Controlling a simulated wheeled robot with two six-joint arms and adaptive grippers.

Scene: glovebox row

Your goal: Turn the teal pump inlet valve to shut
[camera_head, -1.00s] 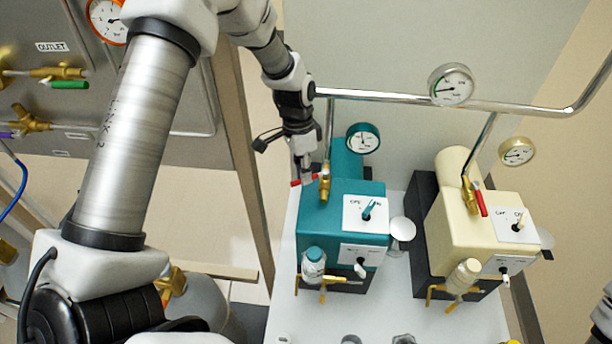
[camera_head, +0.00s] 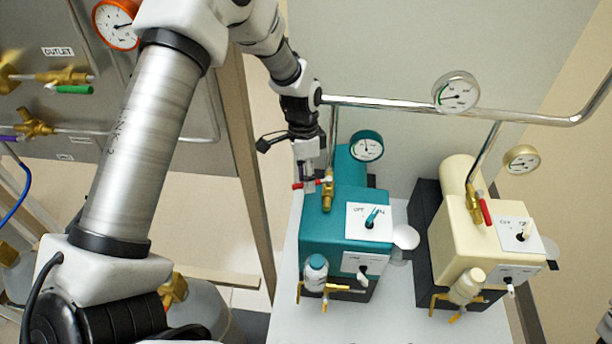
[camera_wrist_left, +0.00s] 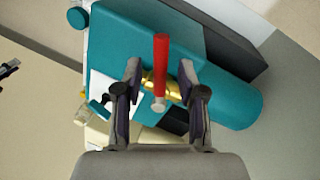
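The teal pump (camera_head: 325,228) stands on the white bench. Its inlet valve has a brass body (camera_head: 327,194) on the pump's top left, below the pipe, and a red lever (camera_head: 299,186) pointing left in the head view, crosswise to that body. My left gripper (camera_head: 309,182) is pointed down at the lever. In the left wrist view, my left gripper (camera_wrist_left: 165,75) is open, with one finger on each side of the red lever (camera_wrist_left: 161,62) and brass body (camera_wrist_left: 174,86). Gaps show on both sides; contact cannot be told.
A cream pump (camera_head: 465,235) with its own red lever (camera_head: 486,212) stands to the right. A metal pipe (camera_head: 400,106) with a gauge (camera_head: 456,92) runs above both pumps. A wooden post (camera_head: 243,165) and a grey panel (camera_head: 60,130) are on the left.

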